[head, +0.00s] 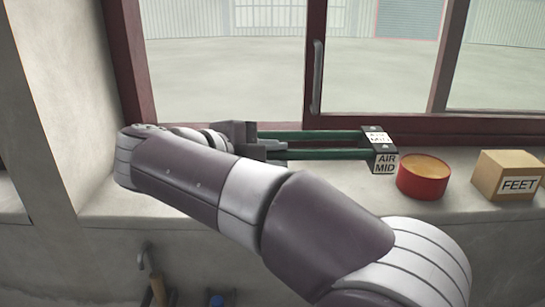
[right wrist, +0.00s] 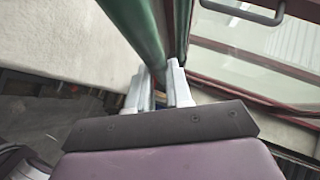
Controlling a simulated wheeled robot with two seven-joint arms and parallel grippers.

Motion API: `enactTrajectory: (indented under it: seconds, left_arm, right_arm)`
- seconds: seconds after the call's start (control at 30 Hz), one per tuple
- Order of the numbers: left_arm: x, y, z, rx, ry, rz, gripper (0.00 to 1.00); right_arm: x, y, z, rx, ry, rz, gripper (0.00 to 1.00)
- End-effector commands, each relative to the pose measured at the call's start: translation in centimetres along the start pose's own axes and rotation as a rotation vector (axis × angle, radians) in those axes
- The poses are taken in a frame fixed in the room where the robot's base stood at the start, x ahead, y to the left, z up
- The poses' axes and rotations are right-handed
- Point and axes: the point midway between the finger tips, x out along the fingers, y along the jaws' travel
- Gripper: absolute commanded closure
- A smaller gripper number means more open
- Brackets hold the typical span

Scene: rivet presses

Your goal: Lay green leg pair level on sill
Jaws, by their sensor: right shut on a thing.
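The green leg pair (head: 315,154) is two parallel green tubes joined at the right end by a black block (head: 379,150) with white labels, one reading "AIR MID". It lies about level across the head view, over the sill (head: 120,205); I cannot tell whether it touches. My right gripper (head: 278,150) is shut on the pair near its left end. The left ends are partly hidden by the gripper. My left gripper is not in view.
A round red tin (head: 423,180) stands just right of the black block, and a cardboard box marked "FEET" (head: 509,176) stands farther right. The dark red window frame (head: 290,127) runs behind the sill. A wall (head: 65,90) closes the left side.

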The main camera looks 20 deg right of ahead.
Motion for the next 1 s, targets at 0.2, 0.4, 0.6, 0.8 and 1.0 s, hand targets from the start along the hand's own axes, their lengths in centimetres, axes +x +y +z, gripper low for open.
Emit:
enactTrajectory:
  seconds: [0.2,0.4,0.6,0.8,1.0]
  left_arm:
    - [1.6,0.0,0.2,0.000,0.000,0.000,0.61]
    - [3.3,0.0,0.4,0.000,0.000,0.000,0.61]
    - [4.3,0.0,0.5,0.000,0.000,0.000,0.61]
    - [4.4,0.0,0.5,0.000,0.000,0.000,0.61]
    - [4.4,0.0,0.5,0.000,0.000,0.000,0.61]
  right_arm:
    - [1.5,1.5,1.3,0.001,-0.001,-0.001,1.00]
    - [2.2,3.4,2.0,0.004,-0.001,-0.001,1.00]
    - [2.6,4.4,2.4,0.003,-0.001,-0.001,1.00]
    - [2.7,4.6,2.4,0.003,-0.001,-0.001,1.00]
    - [2.7,4.6,2.4,0.003,-0.001,-0.001,0.77]
